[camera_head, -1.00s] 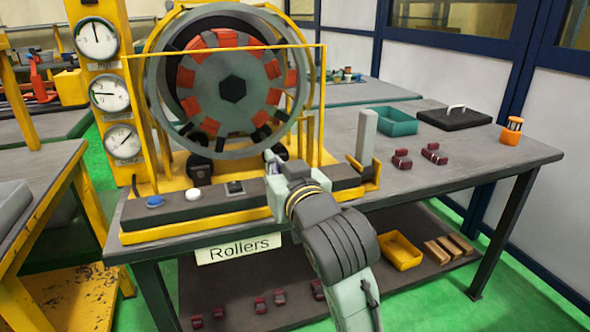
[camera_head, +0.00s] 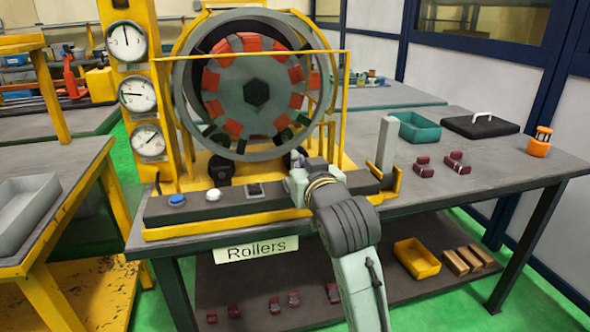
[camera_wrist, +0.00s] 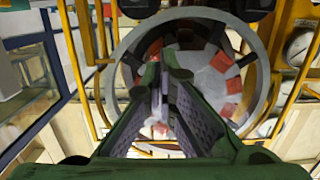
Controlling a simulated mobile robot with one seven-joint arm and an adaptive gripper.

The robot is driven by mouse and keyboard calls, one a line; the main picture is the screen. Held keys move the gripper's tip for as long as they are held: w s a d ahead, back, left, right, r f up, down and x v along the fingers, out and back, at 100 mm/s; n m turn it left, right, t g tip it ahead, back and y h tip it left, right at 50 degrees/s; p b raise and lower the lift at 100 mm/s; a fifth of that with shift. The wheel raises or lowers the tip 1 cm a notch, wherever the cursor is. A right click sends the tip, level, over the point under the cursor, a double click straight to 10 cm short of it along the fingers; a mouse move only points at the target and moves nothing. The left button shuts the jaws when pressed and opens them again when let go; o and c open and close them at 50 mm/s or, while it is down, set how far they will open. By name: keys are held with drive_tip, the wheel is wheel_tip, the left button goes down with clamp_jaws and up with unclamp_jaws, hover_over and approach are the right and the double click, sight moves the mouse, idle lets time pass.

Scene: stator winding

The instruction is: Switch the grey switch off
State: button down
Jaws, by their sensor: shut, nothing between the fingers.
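A dark control bar (camera_head: 220,205) runs along the front edge of the workbench. On it are a blue button (camera_head: 177,199), a white button (camera_head: 213,194) and a small dark-grey square switch (camera_head: 255,190). The position of the switch is too small to read. My gripper (camera_head: 296,164) is just right of the switch and above the bar, pointing toward the stator machine, partly hidden by my wrist. In the wrist view my gripper (camera_wrist: 165,75) is shut and empty, with the stator ring (camera_wrist: 228,140) beyond it. The switch cannot be made out there.
A yellow frame and the big stator (camera_head: 252,92) stand behind the bar. An upright grey plate (camera_head: 387,145) in a yellow bracket is at the bar's right end. Dark red parts (camera_head: 424,167), a teal tray (camera_head: 419,128) and a black case (camera_head: 481,126) lie farther right. Gauges (camera_head: 137,94) stand left.

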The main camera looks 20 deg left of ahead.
drive_tip(key=x, duration=0.3)
drive_tip(key=shift+w+a+p, duration=0.25)
drive_tip(key=shift+w+p, duration=0.05)
drive_tip(key=shift+p, duration=0.05)
wheel_tip(320, 180, down, 3)
drive_tip(key=shift+r, duration=0.1)
drive_tip(key=shift+f, duration=0.6)
drive_tip(key=shift+w+f, duration=0.1)
